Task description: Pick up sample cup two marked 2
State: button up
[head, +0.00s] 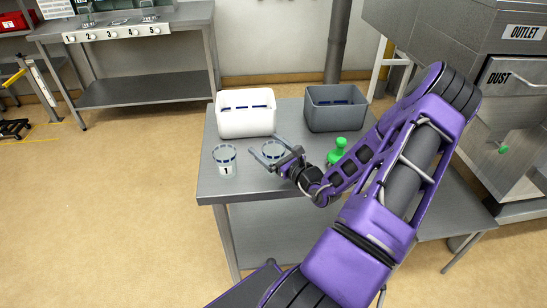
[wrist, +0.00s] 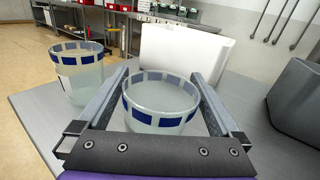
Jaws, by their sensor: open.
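A clear sample cup with a blue-marked rim (head: 273,149) stands on the metal table, partly hidden by my gripper in the head view. It also shows in the wrist view (wrist: 160,101), upright between my open fingers; no number can be read on it. My gripper (head: 265,149) is open, one finger on each side of this cup. I cannot tell whether the fingers touch it. A second clear cup marked 1 (head: 226,161) stands to the left, outside the fingers, and shows at the left of the wrist view (wrist: 79,72).
A white bin (head: 246,119) and a grey bin (head: 336,115) stand behind the cups. A green object (head: 338,150) stands right of my gripper. The metal table's (head: 213,188) front left corner is clear. A bench with numbered places (head: 118,33) is at the back left.

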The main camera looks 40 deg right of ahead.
jog(key=shift+w, duration=0.4)
jog(key=shift+c, duration=0.3)
jog(key=c, duration=1.1)
jog(key=shift+r, duration=0.15)
